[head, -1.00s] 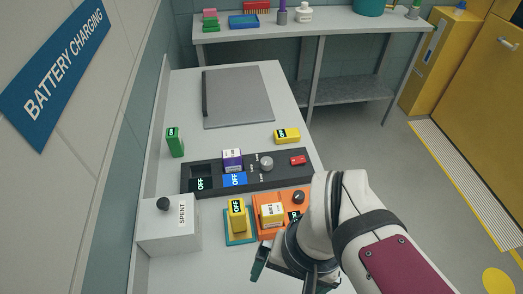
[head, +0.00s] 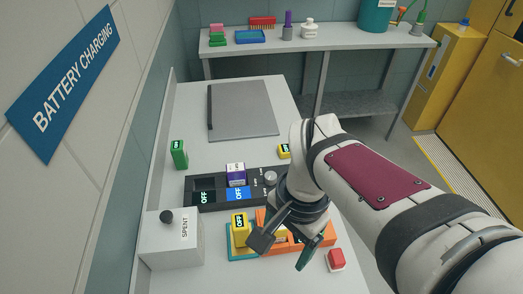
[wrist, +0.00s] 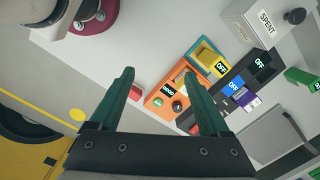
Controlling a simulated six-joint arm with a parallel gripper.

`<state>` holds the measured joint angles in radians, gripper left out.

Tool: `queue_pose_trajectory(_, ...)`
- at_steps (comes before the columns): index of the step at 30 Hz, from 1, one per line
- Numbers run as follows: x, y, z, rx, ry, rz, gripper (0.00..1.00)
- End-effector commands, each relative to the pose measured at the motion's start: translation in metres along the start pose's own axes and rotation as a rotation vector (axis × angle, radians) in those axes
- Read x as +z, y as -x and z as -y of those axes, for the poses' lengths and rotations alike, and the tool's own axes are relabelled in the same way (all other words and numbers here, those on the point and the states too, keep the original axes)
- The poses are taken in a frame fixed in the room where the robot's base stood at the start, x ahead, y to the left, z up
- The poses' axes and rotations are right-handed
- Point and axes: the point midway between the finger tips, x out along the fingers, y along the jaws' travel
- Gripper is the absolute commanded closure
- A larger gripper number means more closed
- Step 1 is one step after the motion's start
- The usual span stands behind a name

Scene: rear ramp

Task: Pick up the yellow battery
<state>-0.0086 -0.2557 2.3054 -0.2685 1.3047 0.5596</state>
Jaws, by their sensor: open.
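A yellow battery (head: 241,231) with a dark label stands on a teal tray at the front of the bench, left of my gripper. It also shows in the wrist view (wrist: 207,54). Another yellow battery (head: 284,151) lies behind the dark charger, partly hidden by my arm. An orange unit (head: 275,247) beside the teal tray holds a yellow block with a pale label, mostly hidden by my gripper. My gripper (head: 284,250) is open and empty above the orange unit.
The dark charger (head: 208,205) holds a purple battery (head: 235,171). A green battery (head: 179,155) stands behind it at left. A grey SPENT box (head: 170,245) stands front left, a red button block (head: 336,260) front right. A closed grey laptop-like panel (head: 243,112) lies further back.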

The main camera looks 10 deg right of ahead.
Motion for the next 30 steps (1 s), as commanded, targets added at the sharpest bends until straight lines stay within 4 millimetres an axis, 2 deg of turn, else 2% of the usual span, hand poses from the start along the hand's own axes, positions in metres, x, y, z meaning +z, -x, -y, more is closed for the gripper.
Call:
queue_pose_trajectory(1, -0.02, -0.003, 0.023, 0.017, -0.145, -0.017, 0.2)
queue_pose_trajectory(3, -0.046, -0.008, 0.051, 0.021, -0.352, -0.049, 0.2)
queue_pose_trajectory(7, -0.072, -0.019, 0.08, 0.017, -0.574, -0.083, 0.2)
queue_pose_trajectory(10, -0.077, -0.038, 0.083, 0.018, -0.612, -0.088, 0.2)
queue_pose_trajectory(15, -0.08, -0.088, 0.08, 0.019, -0.611, -0.087, 0.2)
queue_pose_trajectory(18, -0.082, -0.11, 0.08, 0.017, -0.61, -0.087, 0.2)
queue_pose_trajectory(23, -0.084, -0.131, 0.08, 0.015, -0.61, -0.087, 0.2)
queue_pose_trajectory(27, -0.089, -0.16, 0.084, 0.017, -0.61, -0.086, 0.2)
queue_pose_trajectory(30, -0.091, -0.173, 0.083, 0.015, -0.61, -0.087, 0.2)
